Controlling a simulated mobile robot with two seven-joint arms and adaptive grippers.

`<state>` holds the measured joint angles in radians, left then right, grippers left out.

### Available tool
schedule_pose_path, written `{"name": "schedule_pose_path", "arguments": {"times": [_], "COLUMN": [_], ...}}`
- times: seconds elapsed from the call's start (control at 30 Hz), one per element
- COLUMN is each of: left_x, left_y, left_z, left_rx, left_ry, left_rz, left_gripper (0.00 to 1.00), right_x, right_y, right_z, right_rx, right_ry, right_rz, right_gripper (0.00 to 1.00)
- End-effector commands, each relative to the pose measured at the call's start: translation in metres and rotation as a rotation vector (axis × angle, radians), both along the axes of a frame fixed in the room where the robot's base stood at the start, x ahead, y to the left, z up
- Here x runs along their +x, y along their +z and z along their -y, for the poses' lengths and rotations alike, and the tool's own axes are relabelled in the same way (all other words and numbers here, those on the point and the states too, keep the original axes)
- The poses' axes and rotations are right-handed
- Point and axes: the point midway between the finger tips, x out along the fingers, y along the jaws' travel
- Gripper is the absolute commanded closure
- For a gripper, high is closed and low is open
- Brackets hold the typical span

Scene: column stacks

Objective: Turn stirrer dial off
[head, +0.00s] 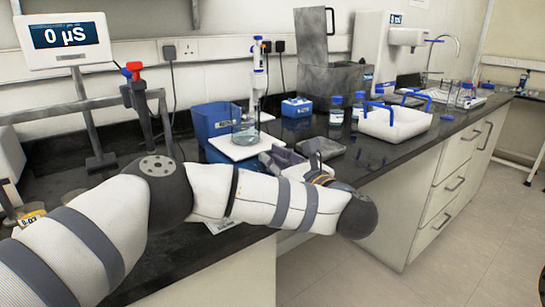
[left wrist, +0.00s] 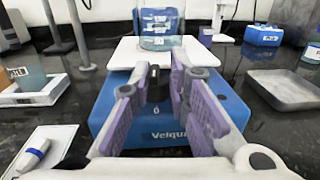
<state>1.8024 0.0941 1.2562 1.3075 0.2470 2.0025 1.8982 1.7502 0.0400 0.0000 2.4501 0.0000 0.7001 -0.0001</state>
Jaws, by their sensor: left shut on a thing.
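The blue stirrer (left wrist: 118,100) with a white top plate (left wrist: 125,55) stands on the dark bench. A beaker (left wrist: 160,30) of bluish liquid sits on the plate. In the head view the plate (head: 232,150) and beaker (head: 245,131) also show. The small dark dial (left wrist: 153,84) is on the stirrer's front, above a "0" mark. My left gripper (left wrist: 159,76) has its purple-padded fingers on either side of the dial and is shut on it. In the head view this gripper (head: 284,160) is partly hidden by my arm. My right gripper is not in view.
A blue bin (head: 213,122) stands behind the stirrer. A grey tray (left wrist: 286,90) lies to its right, and a white tray with a beaker (left wrist: 30,85) to its left. A meter (head: 66,40) reads 0 µS.

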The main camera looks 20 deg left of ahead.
Motion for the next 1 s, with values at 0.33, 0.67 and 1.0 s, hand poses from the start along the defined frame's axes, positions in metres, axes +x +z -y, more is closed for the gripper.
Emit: {"name": "schedule_pose_path", "arguments": {"times": [0.33,0.67,1.0], "left_x": [-0.0008,-0.0005,-0.0001], "left_y": [-0.0041,-0.0062,-0.0055], "left_z": [-0.0046,-0.0051,-0.0033], "left_rx": [0.005,0.005,0.003], "left_ry": [0.103,0.109,0.103], "left_rz": [-0.011,-0.014,-0.012], "left_gripper": [1.0,1.0,0.66], "right_x": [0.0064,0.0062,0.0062], "right_y": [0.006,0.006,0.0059], "right_z": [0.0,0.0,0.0], "right_rx": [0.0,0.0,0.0], "right_ry": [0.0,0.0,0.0], "right_rz": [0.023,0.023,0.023], "right_gripper": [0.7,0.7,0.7]}}
